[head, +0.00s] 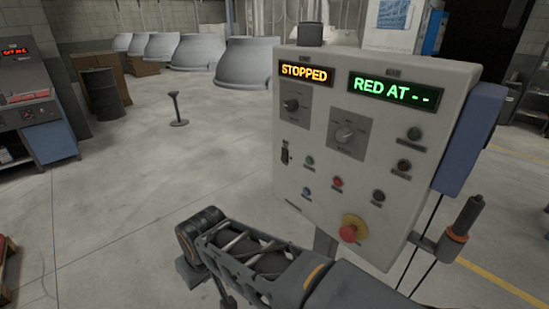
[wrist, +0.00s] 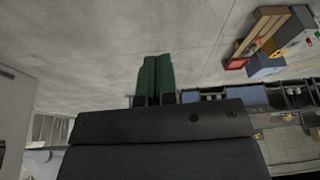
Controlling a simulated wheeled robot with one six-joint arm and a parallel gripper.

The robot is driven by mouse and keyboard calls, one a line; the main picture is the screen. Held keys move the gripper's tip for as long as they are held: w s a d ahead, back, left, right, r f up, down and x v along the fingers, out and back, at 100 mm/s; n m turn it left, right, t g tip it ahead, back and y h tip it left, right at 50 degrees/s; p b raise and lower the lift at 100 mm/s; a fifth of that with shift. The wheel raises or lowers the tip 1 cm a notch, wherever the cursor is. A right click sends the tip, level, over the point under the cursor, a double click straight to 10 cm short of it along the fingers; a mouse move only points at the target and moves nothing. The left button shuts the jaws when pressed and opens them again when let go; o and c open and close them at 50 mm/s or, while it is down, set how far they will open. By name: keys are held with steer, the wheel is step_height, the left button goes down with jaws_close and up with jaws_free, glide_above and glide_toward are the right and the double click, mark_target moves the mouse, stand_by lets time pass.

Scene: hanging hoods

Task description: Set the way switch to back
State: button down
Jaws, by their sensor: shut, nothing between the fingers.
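The control panel (head: 310,215) is a pale grey box right of centre in the head view. It carries a rotary knob (head: 291,104) at upper left, a larger rotary dial (head: 345,132) beside it, and a black upright switch (head: 285,155) at the left edge. The labels are too small to read, so I cannot tell which is the way switch or how it is set. My gripper (wrist: 157,75) shows green fingers, together and empty, over the floor in the wrist view. My arm crosses below the panel; the fingers are not clear in the head view.
Displays read STOPPED (head: 304,73) and RED AT -- (head: 391,90). A red stop button (head: 349,233) and several small buttons sit lower on the panel. A handle (head: 463,220) stands right of it. Large grey hoods (head: 246,62) line the back; the floor (head: 150,160) at left is mostly clear.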

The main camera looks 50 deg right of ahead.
mark_target(283, 160)
steer(key=w+d+g+h+b, duration=0.1)
steer(key=w+d+h+b, duration=0.25)
steer(key=d, duration=0.35)
steer(key=w+d+g+h+b, duration=0.2)
steer(key=d+h+b, duration=0.2)
steer(key=d+h, duration=0.15)
steer(key=w+d+r+g+h+b, duration=0.1)
steer(key=w+d+r+h+b, duration=0.3)
steer(key=w+d+r+h, duration=0.2)
step_height(283, 160, up, 3)
steer(key=shift+d+r+m+g+h, duration=0.1)
steer(key=shift+d+m+g+h, duration=0.3)
steer(key=shift+d+h, duration=0.6)
steer(key=shift+d, duration=0.2)
steer(key=d, duration=0.4)
steer(key=d+f, duration=0.1)
steer(key=d, duration=0.4)
steer(key=s+d+p, duration=0.1)
steer(key=d, duration=0.3)
steer(key=shift+d+f, duration=0.4)
